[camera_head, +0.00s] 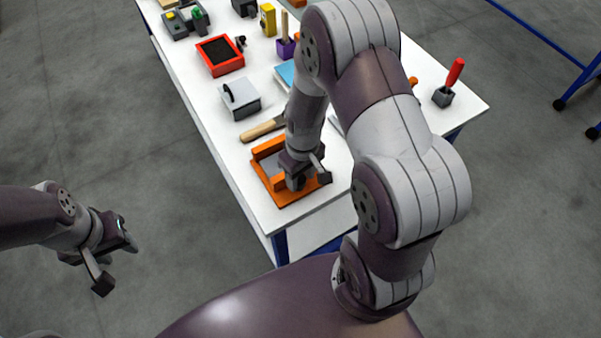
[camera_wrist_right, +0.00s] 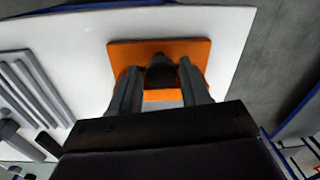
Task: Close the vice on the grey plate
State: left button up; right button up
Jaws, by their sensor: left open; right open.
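The orange vice (camera_head: 268,148) sits at the near end of the white table. The grey plate (camera_head: 270,165) lies between its orange bars, partly hidden by my right gripper. My right gripper (camera_head: 303,183) points down over the near side of the vice. In the right wrist view the fingers of my right gripper (camera_wrist_right: 158,68) are open, one on each side of a dark knob (camera_wrist_right: 160,72) on the orange vice base (camera_wrist_right: 125,52). I cannot tell whether they touch it. A grey strip of the plate shows below an orange bar. My left gripper (camera_head: 115,262) is open and empty, left of the table.
A wooden-handled tool (camera_head: 262,130) lies just behind the vice. A grey box (camera_head: 240,99), a red tray (camera_head: 219,54) and a blue item (camera_head: 285,73) stand further back. A red-handled tool in a grey holder (camera_head: 443,96) stands at the right. The floor around my left gripper is clear.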

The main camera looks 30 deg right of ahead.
jog(key=shift+d, duration=0.15)
jog(key=shift+a, duration=0.2)
jog(key=c, duration=0.8)
jog(key=shift+o, duration=0.2)
jog(key=shift+r+m+p, duration=0.2)
jog(key=shift+m+p, duration=0.2)
jog(key=shift+m, duration=0.1)
jog(key=shift+m+p, duration=0.4)
jog(key=shift+m, duration=1)
jog(key=shift+w+f+m, duration=0.1)
jog(key=shift+f+m, duration=0.1)
jog(key=shift+m, duration=0.2)
jog(key=o, duration=0.8)
jog(key=shift+c, duration=0.2)
